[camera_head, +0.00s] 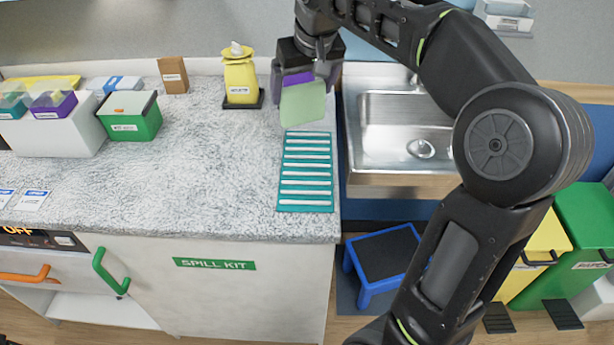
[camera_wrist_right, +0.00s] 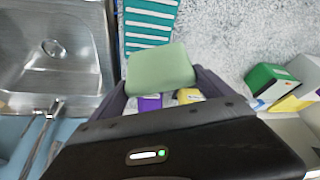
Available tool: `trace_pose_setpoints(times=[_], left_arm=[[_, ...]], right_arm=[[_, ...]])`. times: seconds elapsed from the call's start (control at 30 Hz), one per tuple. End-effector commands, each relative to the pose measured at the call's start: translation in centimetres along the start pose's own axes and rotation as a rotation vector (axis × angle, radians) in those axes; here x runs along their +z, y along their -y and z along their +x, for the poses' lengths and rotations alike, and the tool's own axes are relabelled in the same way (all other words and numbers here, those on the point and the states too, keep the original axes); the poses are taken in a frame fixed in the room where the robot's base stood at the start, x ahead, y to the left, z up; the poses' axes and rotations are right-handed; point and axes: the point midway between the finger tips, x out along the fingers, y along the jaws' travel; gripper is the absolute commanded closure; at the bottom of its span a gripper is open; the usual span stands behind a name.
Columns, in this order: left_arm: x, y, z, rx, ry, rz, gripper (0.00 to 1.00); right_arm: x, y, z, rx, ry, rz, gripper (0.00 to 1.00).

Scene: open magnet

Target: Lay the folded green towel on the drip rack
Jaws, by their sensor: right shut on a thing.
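The folded green towel (camera_head: 303,104) is a pale green pad held in my right gripper (camera_head: 305,82). In the right wrist view the towel (camera_wrist_right: 160,69) sits between the two dark fingers of the gripper (camera_wrist_right: 161,85), which is shut on it. The drip rack (camera_head: 305,188) is a teal tray with white bars, lying at the counter's right end. The held towel is near the rack's far end, seemingly above the counter; its exact height is hard to tell. The rack (camera_wrist_right: 148,26) shows bare just beyond the towel in the wrist view. My left gripper is out of view.
A steel sink (camera_head: 395,125) adjoins the counter on the right. A yellow bottle (camera_head: 240,76) stands left of the gripper, and a purple thing (camera_head: 298,78) shows behind the towel. A green box (camera_head: 132,117) and white bin lie further left. The counter's middle is clear.

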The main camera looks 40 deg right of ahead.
Motion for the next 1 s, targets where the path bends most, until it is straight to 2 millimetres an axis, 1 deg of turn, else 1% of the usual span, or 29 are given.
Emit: trace_pose_setpoints(times=[0.03, 0.1, 0.4, 0.47, 0.57, 0.7, 0.8, 1.0], left_arm=[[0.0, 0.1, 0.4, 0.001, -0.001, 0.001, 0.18], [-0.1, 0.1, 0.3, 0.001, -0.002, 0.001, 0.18], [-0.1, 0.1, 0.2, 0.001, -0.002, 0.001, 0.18], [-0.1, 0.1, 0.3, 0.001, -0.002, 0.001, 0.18], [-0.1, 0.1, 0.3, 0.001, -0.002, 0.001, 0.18], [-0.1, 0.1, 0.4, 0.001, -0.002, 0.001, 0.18], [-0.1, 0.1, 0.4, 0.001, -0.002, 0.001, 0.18], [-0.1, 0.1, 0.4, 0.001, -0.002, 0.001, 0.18]], right_arm=[[0.2, -0.7, -0.2, 0.006, -0.002, 0.008, 0.47], [0.2, -1.0, -0.6, 0.010, -0.001, 0.012, 0.47], [0.2, -0.9, -0.5, 0.009, 0.000, 0.010, 0.47], [0.4, -0.9, -0.1, 0.010, 0.001, 0.010, 0.47], [1.1, -0.9, 1.3, 0.010, 0.003, 0.010, 0.47], [2.1, -0.9, 3.7, 0.009, 0.003, 0.009, 0.47], [2.5, -0.9, 4.8, 0.009, 0.001, 0.010, 0.47], [2.5, -0.9, 5.2, 0.009, -0.001, 0.011, 0.47]])
